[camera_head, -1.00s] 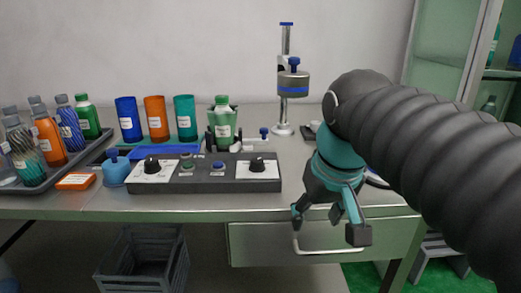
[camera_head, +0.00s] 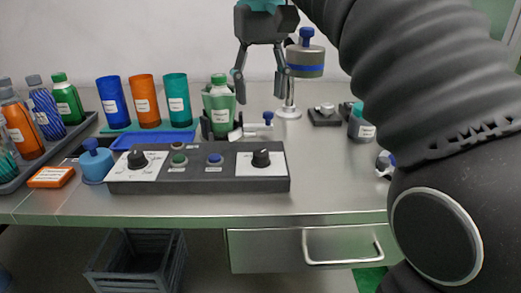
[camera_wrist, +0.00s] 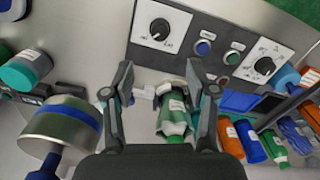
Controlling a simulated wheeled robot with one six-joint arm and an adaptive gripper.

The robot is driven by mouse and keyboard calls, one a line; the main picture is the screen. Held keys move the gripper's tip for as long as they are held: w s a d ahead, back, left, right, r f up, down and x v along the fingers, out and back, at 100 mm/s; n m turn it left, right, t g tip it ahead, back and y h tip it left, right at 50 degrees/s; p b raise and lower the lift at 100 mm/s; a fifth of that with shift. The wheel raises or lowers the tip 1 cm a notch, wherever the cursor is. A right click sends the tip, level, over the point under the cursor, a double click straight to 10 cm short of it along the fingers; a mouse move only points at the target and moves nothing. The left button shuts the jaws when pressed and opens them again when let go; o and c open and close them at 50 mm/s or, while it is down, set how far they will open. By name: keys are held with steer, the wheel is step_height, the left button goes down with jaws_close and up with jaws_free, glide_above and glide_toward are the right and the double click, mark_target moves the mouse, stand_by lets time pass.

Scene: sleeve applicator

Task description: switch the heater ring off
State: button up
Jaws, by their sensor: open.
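A dark control box (camera_head: 200,186) sits near the front of the bench. It has a left dial (camera_head: 138,159), a right dial (camera_head: 261,158), a green button (camera_head: 180,160) and a blue button (camera_head: 214,159). The wrist view also shows the right dial (camera_wrist: 160,28) and blue button (camera_wrist: 203,47); labels are too small to read. A grey round head with a blue band (camera_head: 305,62), perhaps the heater ring, is on a post. My gripper (camera_head: 262,88) is open and empty, above and behind the box, left of this head. A green-capped bottle (camera_head: 219,105) stands in a clamp below it.
Blue, orange and teal cups (camera_head: 144,102) stand behind the box. A tray of bottles (camera_head: 75,140) is at the left, with a blue jar (camera_head: 97,165) and orange box (camera_head: 52,177) beside it. Small items (camera_head: 325,115) lie at the right. The bench front right is clear.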

mark_target(261, 152)
step_height(261, 152, down, 12)
steer(key=b, duration=0.3)
jaws_close()
